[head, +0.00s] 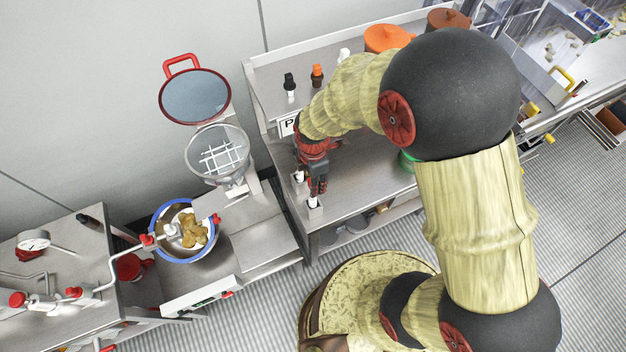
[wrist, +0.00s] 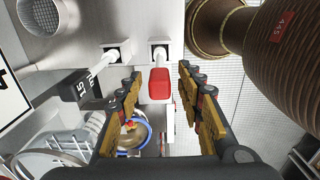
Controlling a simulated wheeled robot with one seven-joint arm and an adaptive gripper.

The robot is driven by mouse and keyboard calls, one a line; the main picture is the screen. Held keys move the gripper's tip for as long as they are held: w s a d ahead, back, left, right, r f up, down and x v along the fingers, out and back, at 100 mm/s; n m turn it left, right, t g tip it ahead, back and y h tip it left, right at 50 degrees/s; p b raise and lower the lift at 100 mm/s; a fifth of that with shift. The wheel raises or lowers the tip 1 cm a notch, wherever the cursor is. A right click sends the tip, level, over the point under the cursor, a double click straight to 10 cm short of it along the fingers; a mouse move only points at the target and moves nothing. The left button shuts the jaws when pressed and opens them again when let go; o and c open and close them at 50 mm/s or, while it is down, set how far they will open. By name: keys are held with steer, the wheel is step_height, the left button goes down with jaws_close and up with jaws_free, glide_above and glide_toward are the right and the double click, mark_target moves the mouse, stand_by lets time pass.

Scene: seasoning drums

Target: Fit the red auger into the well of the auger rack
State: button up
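The red auger (wrist: 160,84) shows in the wrist view as a red head with a short pale shaft pointing at the square white well of the auger rack (wrist: 158,50). How deep the shaft sits cannot be told. My gripper (wrist: 160,70) has one finger on each side of the red head, with visible gaps, so it looks open around it. In the head view my gripper (head: 319,187) points down at the bench front, just above a white rack block (head: 313,204). The red auger cannot be made out clearly there.
A black-headed auger (wrist: 75,88) stands left of the red one, its pale shaft at a neighbouring well (wrist: 117,52). Black (head: 290,82) and orange (head: 317,73) topped items stand on the rear shelf. A weighing machine with a blue-rimmed bowl (head: 158,228) stands left.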

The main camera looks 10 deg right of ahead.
step_height(320, 180, up, 12)
steer(key=s+d+r+m+t, duration=0.2)
steer(key=s+d+r+m, duration=0.4)
steer(key=r+m, duration=0.4)
steer(key=s+d+r+m+t, duration=0.3)
steer(key=s+d+r+m, duration=0.3)
steer(key=r+m, duration=0.3)
steer(key=shift+s+r+m+t+b, duration=0.15)
steer(key=shift+r+m+t+b, duration=0.2)
steer(key=shift+m, duration=0.75)
step_height(320, 180, down, 21)
steer(key=b, duration=2.1)
